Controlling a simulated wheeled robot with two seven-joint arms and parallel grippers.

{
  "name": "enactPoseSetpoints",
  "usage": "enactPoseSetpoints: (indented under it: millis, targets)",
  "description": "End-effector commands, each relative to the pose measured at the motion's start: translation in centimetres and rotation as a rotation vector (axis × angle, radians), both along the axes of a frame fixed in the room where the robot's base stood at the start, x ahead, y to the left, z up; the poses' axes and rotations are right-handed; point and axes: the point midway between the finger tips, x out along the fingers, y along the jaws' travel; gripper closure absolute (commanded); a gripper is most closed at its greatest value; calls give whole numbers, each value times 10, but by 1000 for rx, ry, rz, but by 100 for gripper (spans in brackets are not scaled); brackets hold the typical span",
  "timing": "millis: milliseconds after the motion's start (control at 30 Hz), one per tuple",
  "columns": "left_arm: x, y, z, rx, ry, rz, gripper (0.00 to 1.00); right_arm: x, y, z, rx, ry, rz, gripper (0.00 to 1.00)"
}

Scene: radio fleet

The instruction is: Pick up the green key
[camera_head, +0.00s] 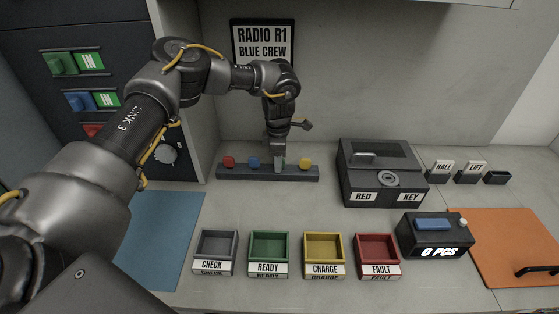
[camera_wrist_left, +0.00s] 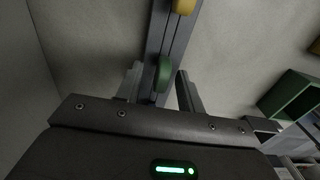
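The green key (camera_wrist_left: 163,72) stands in the dark key rack (camera_head: 245,172) at the back of the counter, between the blue key (camera_head: 253,162) and the yellow key (camera_head: 305,162). In the head view it is mostly hidden by my left gripper (camera_head: 279,162), which points straight down over it. In the left wrist view my left gripper (camera_wrist_left: 160,88) is open. Its fingers are on either side of the green key, with a gap visible on both sides. The red key (camera_head: 229,161) is at the rack's left end. My right gripper is not in view.
Behind the rack is a wall with a radio sign (camera_head: 262,38). A dark RED KEY box (camera_head: 345,180) stands to the right. In front are grey, green, yellow and red trays (camera_head: 268,259), and a 0 PCS counter (camera_head: 440,240). The counter between rack and trays is clear.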

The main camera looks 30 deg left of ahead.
Motion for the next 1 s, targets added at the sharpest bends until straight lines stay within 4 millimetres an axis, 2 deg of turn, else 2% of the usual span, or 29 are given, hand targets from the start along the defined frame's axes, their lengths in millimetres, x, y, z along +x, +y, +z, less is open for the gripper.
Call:
enactPoseSetpoints:
  millis: [67, 267, 567, 600, 1000]
  targets:
    - [0, 0, -3, 0, 0, 1, 62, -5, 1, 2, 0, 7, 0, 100]
    - [0, 0, -5, 0, -1, 1, 62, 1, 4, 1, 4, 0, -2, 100]
    - [0, 0, -5, 0, -1, 1, 98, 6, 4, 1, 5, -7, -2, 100]
    - [0, 0, -5, 0, -1, 1, 100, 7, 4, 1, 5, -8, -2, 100]
    - [1, 0, -1, -1, -3, 1, 100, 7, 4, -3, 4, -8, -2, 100]
